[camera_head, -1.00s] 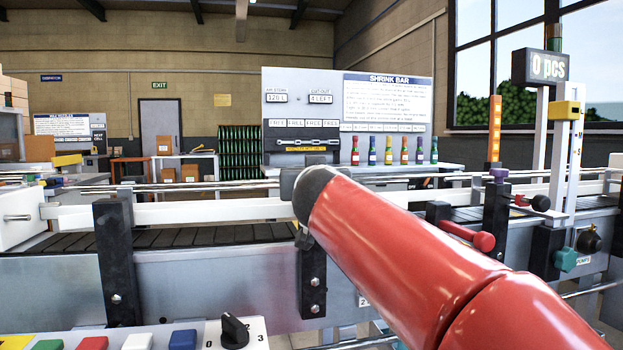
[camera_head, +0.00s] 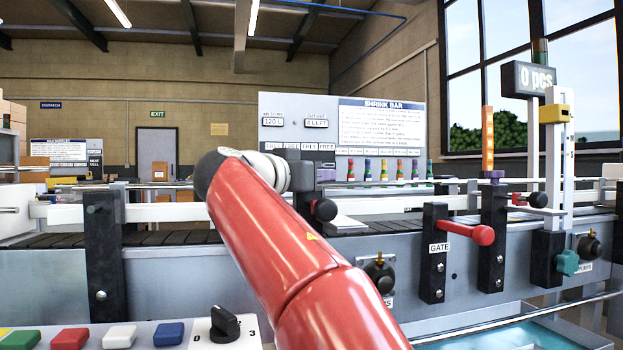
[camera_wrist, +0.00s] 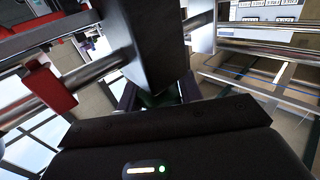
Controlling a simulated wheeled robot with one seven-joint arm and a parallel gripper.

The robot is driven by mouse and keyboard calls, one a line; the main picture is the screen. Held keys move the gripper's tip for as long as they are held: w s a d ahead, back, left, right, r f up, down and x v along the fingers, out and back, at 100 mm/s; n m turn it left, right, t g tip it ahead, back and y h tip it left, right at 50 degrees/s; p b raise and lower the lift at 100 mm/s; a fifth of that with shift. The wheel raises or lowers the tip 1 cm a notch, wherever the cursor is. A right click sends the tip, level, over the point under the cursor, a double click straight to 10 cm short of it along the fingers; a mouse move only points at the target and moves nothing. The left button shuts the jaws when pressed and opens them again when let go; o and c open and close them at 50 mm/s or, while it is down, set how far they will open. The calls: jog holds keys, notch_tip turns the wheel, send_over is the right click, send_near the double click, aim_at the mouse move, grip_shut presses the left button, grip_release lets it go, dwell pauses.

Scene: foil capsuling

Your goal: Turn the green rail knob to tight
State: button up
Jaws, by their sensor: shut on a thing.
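A small dark green piece (camera_wrist: 160,98) shows low in the middle of the wrist view, at the end of a black post (camera_wrist: 148,45). I take it to be the green rail knob; its pointer and any marking are too dark to read. My gripper (camera_wrist: 161,94) is around it and shut on it, with its fingers mostly in shadow. In the head view my red arm reaches to the rail at centre left, and its wrist hides the gripper and the knob.
A GATE post (camera_head: 435,255) with a red handle (camera_head: 482,235) stands to the right. A black knob (camera_head: 325,209) is close beside my wrist. A teal knob (camera_head: 567,262) sits farther right. Coloured buttons and a black selector (camera_head: 225,323) are at the front left.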

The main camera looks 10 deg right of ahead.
jog(key=m+g+h+p, duration=0.1)
jog(key=g, duration=0.1)
jog(key=m+g+h+p, duration=0.1)
jog(key=m+g+p, duration=0.1)
jog(key=g, duration=0.1)
jog(key=m+g+h+p, duration=0.1)
jog(key=m+g+p, duration=0.1)
jog(key=shift+s+d+r+g+h, duration=0.1)
jog(key=shift+s+r+g+h, duration=0.2)
jog(key=m+g+p, duration=0.2)
jog(key=g, duration=0.1)
jog(key=m+g+p, duration=0.1)
jog(key=shift+s+d+f+p, duration=0.1)
jog(key=shift+s+f+p, duration=0.05)
jog(key=shift+s+p, duration=0.2)
jog(key=shift+f+m+g, duration=0.1)
jog(key=shift+m+g, duration=0.2)
jog(key=shift+g, duration=0.2)
jog(key=o, duration=1)
